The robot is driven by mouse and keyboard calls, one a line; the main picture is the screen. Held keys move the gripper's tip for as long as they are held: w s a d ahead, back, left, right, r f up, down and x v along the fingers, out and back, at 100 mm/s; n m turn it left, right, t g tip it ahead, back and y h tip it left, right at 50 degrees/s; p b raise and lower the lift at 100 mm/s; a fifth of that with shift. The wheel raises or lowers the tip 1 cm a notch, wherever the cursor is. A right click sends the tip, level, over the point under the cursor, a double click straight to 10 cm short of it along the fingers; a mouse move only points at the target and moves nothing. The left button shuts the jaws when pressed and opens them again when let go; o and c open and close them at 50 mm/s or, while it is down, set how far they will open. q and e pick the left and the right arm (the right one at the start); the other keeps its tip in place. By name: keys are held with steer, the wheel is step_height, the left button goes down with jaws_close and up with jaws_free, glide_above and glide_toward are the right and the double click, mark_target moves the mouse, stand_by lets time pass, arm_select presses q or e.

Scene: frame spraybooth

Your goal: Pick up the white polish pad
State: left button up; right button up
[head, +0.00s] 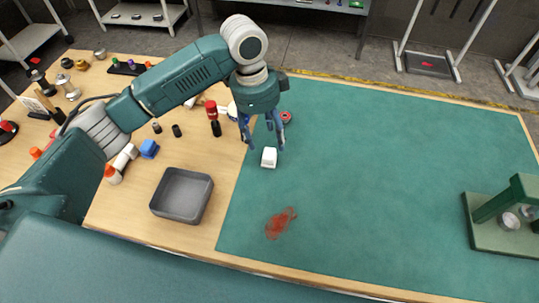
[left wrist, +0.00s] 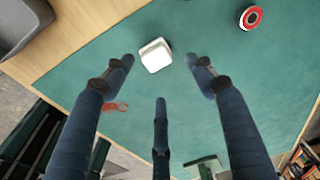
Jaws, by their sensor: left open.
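The white polish pad (head: 269,157) lies on the green mat (head: 380,180) near its left edge. In the left wrist view the pad (left wrist: 155,55) sits ahead of and between the spread fingers. My left gripper (head: 264,145) is open and empty, pointing down above and just behind the pad, apart from it as far as I can tell. Its three blue fingers also show in the left wrist view (left wrist: 165,80). My right gripper does not show in these views.
A grey tray (head: 165,207) stands left of the mat. A red round item (head: 286,117) lies behind the pad, and a reddish smear (head: 281,222) is in front. Bottles and small parts crowd the wooden table's left side. A green fixture (head: 505,220) stands at right. The mat's middle is clear.

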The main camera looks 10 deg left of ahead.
mark_target(269, 153)
arm_select(q)
steer(key=shift+s+d+f, duration=0.1)
steer(key=shift+f, duration=0.55)
step_height(269, 153, down, 4)
steer(key=shift+s+d+f+p, duration=0.1)
steer(key=shift+f+p, duration=0.15)
steer(key=shift+p, duration=0.65)
steer(key=shift+f, duration=0.45)
steer(key=c, duration=1.3)
